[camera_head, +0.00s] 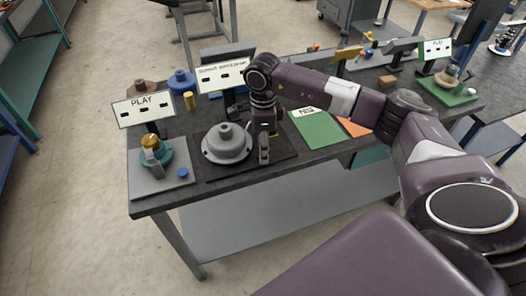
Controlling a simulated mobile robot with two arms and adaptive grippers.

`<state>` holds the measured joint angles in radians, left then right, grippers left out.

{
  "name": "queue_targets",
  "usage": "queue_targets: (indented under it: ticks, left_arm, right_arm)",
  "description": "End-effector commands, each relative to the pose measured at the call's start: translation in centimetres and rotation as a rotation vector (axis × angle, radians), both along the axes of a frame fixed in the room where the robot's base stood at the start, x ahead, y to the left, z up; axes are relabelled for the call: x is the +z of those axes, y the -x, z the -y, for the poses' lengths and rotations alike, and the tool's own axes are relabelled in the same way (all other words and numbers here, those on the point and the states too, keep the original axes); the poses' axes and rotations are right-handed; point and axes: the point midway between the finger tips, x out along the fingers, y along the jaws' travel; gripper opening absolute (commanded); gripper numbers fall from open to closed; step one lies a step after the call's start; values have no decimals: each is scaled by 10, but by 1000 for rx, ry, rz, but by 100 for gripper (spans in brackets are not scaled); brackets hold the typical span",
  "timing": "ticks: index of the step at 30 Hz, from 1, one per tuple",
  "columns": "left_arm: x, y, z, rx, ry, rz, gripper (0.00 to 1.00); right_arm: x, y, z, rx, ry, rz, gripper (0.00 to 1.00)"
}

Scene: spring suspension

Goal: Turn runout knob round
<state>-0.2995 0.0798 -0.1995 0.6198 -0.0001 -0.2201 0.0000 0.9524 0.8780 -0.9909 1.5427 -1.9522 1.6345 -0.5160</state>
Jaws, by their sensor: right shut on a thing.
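The runout station is a dark plate (222,172) with a large grey flanged hub (227,143) on it. A white sign (222,75) stands behind it, its small lettering hard to read. My right gripper (264,150) points down at the right side of this plate, just right of the hub. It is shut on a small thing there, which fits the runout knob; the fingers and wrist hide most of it. I cannot tell the knob's angle. My left gripper is not in view.
A PLAY sign (142,107) stands over a grey plate (146,186) with a teal and yellow part (152,153) and a blue knob (182,173). Green (318,130) and orange mats lie right of my gripper. More fixtures stand on the far right of the bench.

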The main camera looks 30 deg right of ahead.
Motion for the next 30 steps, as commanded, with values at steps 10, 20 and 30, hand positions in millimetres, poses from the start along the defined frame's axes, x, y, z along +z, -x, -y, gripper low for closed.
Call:
queue_targets:
  ticks: [10,20,30]
  left_arm:
    - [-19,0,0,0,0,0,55]
    - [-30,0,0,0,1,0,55]
    - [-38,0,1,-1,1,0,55]
  right_arm:
    - [0,-1,0,-327,-1,5,11]
    - [0,-1,0,-642,-1,4,11]
    - [1,-1,0,-965,-1,5,11]
